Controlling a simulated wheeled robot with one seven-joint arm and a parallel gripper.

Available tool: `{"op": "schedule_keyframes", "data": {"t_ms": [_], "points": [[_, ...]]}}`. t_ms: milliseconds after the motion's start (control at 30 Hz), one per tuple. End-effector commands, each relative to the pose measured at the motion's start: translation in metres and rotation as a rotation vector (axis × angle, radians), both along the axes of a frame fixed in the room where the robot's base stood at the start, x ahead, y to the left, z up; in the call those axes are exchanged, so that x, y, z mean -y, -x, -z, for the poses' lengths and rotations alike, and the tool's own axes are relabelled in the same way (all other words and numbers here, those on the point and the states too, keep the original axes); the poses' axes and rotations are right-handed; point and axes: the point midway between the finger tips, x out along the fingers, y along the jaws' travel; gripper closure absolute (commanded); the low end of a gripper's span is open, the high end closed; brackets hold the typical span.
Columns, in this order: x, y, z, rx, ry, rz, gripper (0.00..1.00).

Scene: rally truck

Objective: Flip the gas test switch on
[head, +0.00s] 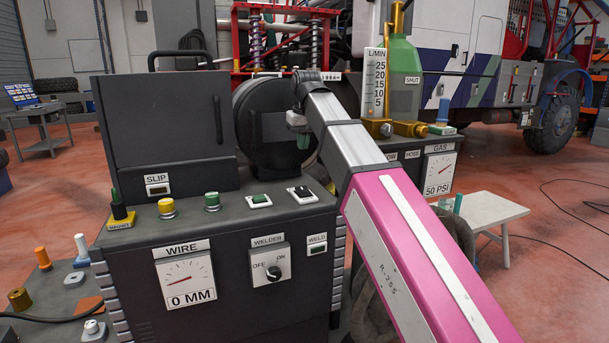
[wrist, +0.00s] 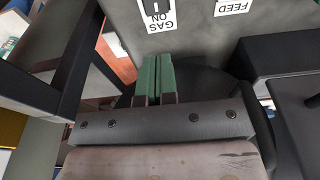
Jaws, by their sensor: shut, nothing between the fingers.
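A dark switch (wrist: 154,10) with a white mark shows at the top edge of the wrist view, partly cut off. Next to it is a white label (wrist: 161,25) reading GAS ON, upside down. My gripper (wrist: 157,56) has green fingers pressed together with nothing between them. Their tips point toward the label and appear short of the switch. In the head view my gripper (head: 302,139) is small and mostly hidden by my arm, above the welder console (head: 220,225). I cannot tell which switch there is the gas one.
The console top carries a green rocker (head: 259,200), a black rocker (head: 302,193), and yellow (head: 166,207) and green (head: 211,201) buttons. A black round drum (head: 262,120) stands close behind my gripper. A FEED label (wrist: 234,7) lies beside the gas label.

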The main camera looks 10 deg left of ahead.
Motion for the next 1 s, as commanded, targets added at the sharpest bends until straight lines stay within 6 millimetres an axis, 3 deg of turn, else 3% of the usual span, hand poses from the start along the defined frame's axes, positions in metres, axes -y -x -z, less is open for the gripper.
{"op": "schedule_keyframes", "data": {"t_ms": [567, 1000], "points": [[0.000, 0.000, 0.006, -0.001, 0.001, 0.000, 1.00], [-0.006, -0.009, 0.072, -0.002, 0.001, 0.000, 1.00]]}}
